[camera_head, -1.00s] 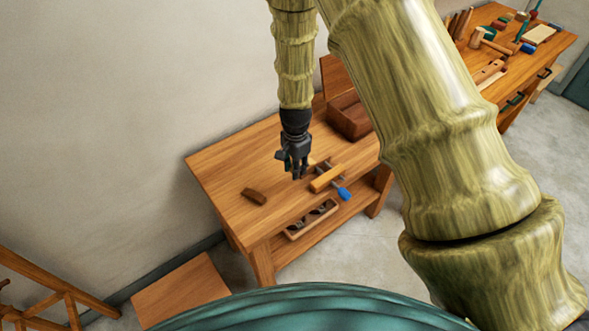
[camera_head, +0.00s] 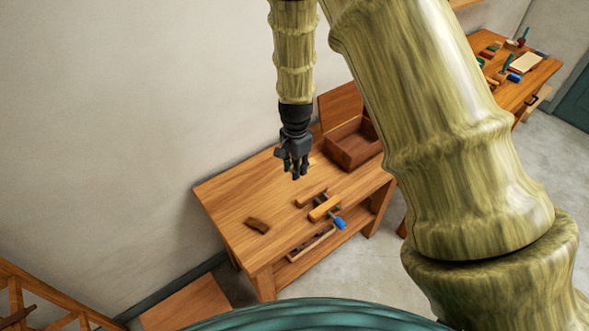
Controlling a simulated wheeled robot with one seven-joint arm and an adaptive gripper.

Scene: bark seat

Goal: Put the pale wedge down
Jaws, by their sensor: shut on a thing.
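My gripper (camera_head: 297,174) hangs fingers-down above the rear part of the wooden workbench (camera_head: 232,205). It is shut, and the thing in it is mostly hidden by the dark fingers. The pale wedge cannot be made out clearly. The gap between the fingers and the bench top is hard to judge from this view.
A dark brown block (camera_head: 257,225) lies at the left of the bench. A wooden piece (camera_head: 311,197) and a clamp with a blue handle (camera_head: 340,223) lie near the front edge. An open box (camera_head: 353,147) stands behind right. The left-middle top is clear.

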